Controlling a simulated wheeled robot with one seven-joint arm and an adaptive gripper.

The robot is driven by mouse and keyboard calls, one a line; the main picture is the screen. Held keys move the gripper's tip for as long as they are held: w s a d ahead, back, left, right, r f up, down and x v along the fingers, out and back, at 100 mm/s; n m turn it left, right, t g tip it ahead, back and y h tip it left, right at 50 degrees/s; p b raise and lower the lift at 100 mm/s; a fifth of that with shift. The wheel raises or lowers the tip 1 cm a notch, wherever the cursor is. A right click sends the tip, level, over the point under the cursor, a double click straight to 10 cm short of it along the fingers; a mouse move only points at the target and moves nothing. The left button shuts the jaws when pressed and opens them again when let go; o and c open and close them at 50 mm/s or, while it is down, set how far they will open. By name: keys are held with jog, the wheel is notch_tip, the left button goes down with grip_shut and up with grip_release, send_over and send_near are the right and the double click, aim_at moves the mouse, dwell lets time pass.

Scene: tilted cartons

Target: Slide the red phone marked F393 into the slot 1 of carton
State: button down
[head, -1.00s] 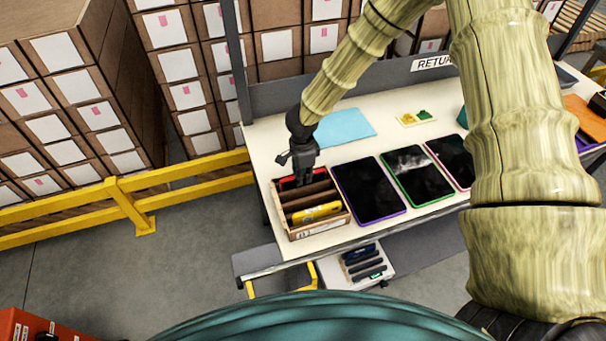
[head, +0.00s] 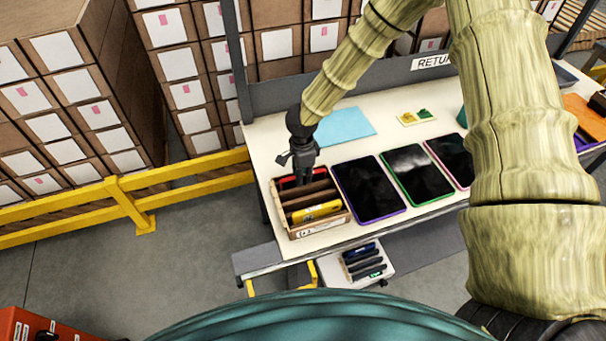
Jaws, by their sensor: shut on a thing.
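A brown carton (head: 335,225) with several dividers stands at the left end of the white table. A red phone (head: 288,182) shows as a thin red strip in the rearmost slot of the carton, partly hidden by my gripper. My gripper (head: 304,178) is over the back part of the carton, pointing down, shut on the red phone. The marking on the phone is too small to read. A yellow phone (head: 317,211) lies in a slot near the front of the carton.
Several tablets, with purple (head: 369,188), green (head: 411,175) and pink (head: 452,160) edges, lie right of the carton. A light blue sheet (head: 346,127) lies behind. A lower white bin (head: 368,268) holds several dark phones. A yellow rail (head: 190,180) runs left of the table.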

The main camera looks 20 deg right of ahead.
dwell(0.4)
jog(key=c, duration=1.4)
grip_release()
notch_tip(320, 180, up, 12)
jog(key=shift+f, duration=0.1)
notch_tip(320, 180, up, 7)
jog(key=p, duration=0.7)
jog(key=shift+p, duration=0.3)
